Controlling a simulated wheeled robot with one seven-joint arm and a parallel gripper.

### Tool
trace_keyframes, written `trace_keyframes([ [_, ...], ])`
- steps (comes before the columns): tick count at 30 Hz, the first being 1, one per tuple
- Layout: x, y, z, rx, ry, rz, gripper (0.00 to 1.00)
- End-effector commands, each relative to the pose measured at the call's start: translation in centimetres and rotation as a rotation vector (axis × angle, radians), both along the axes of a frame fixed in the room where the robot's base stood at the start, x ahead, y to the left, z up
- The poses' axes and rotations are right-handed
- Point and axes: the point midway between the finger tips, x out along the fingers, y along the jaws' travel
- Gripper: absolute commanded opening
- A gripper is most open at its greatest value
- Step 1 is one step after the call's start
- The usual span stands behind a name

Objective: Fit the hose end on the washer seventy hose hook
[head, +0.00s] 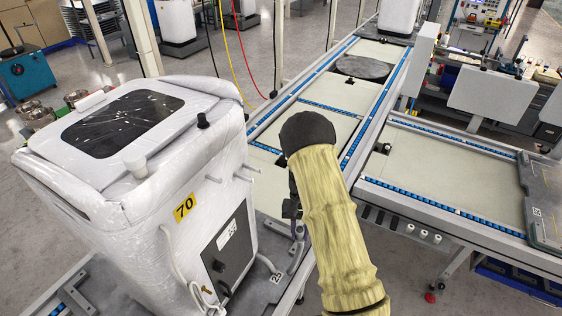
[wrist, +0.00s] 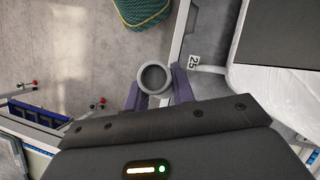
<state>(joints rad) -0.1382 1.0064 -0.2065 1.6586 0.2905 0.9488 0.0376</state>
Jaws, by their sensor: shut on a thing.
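The washer (head: 110,170) marked with a yellow 70 label (head: 185,207) stands at the left in the head view, wrapped in clear plastic. Two short pegs (head: 245,172) stick out of its upper side; I cannot tell which part is the hose hook. A pale hose (head: 183,268) loops down its front. In the wrist view my gripper (wrist: 156,92) is shut on a grey round hose end (wrist: 152,78), its opening facing the camera. The hose end is apart from the washer. In the head view my arm mostly hides my gripper.
A conveyor (head: 320,125) with blue roller edges runs behind, and another (head: 450,175) lies at the right. A number 25 tag (head: 275,278) is low beside the washer, also visible in the wrist view (wrist: 193,62). A green patterned thing (wrist: 143,10) is at the wrist view's top.

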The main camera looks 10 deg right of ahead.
Motion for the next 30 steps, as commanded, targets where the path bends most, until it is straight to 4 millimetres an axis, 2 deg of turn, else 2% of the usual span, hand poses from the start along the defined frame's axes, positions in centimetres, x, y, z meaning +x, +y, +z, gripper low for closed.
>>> trace_keyframes([
  [1, 0.5, 0.4, 2.5, 0.011, 0.006, -0.112, 0.00],
  [6, 0.8, 2.2, 10.3, 0.060, 0.055, -0.549, 0.00],
  [15, 0.1, 4.5, 21.0, 0.159, 0.090, -1.140, 0.00],
  [21, -0.9, 5.3, 27.0, 0.228, 0.088, -1.443, 0.00],
  [24, -1.4, 5.7, 29.4, 0.258, 0.085, -1.558, 0.00],
  [27, -1.8, 6.0, 30.9, 0.276, 0.084, -1.633, 0.00],
  [30, -1.9, 6.2, 31.6, 0.285, 0.082, -1.667, 0.00],
])
